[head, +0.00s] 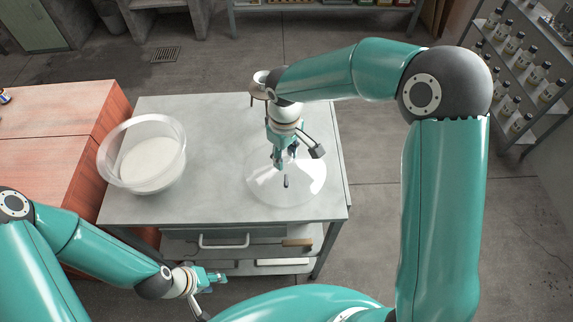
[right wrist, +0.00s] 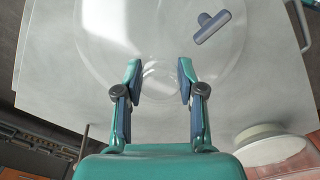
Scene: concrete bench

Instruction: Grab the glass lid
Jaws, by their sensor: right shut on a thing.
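The glass lid (head: 308,188) is a clear round disc at the right side of the grey bench top. In the right wrist view the lid (right wrist: 110,35) fills the upper middle, its clear knob between the fingers. My right gripper (head: 281,163) reaches down from above over the lid. Its fingers (right wrist: 160,85) are shut on the lid's knob, with glare blurring the exact contact. I cannot tell whether the lid is clear of the bench. My left gripper (head: 215,277) is low in front of the bench, away from the lid; its finger gap is too small to read.
A clear glass bowl with white contents (head: 148,160) stands at the bench's left. A small dark blue-grey clip (right wrist: 212,27) shows within the lid's outline. The grey bench (head: 215,110) has clear room between bowl and lid. A bottle rack (head: 515,75) stands at far right.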

